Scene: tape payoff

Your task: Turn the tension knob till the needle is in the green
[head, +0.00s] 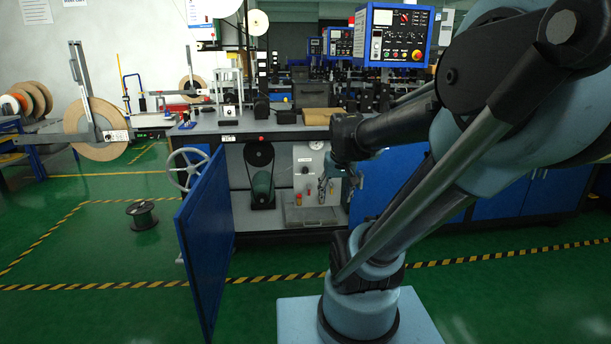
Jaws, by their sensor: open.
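A pale panel (302,157) stands inside the open cabinet under the bench. A small round white gauge (316,145) sits near its top. Its needle and any green band are too small to make out. A small dark round fitting (305,170) below the gauge looks like the tension knob, but I cannot be sure. My gripper (340,186) hangs at the right side of the panel, in front of the cabinet opening. It is open, and I see nothing held in it. It and my arm hide part of the panel's right side.
The blue cabinet door (207,245) stands open toward me on the left. A spoked handwheel (187,168) is beside it. A dark motor and belt guard (260,175) fill the cabinet's left half. A metal tray (312,217) lies below the panel. Green floor in front is clear.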

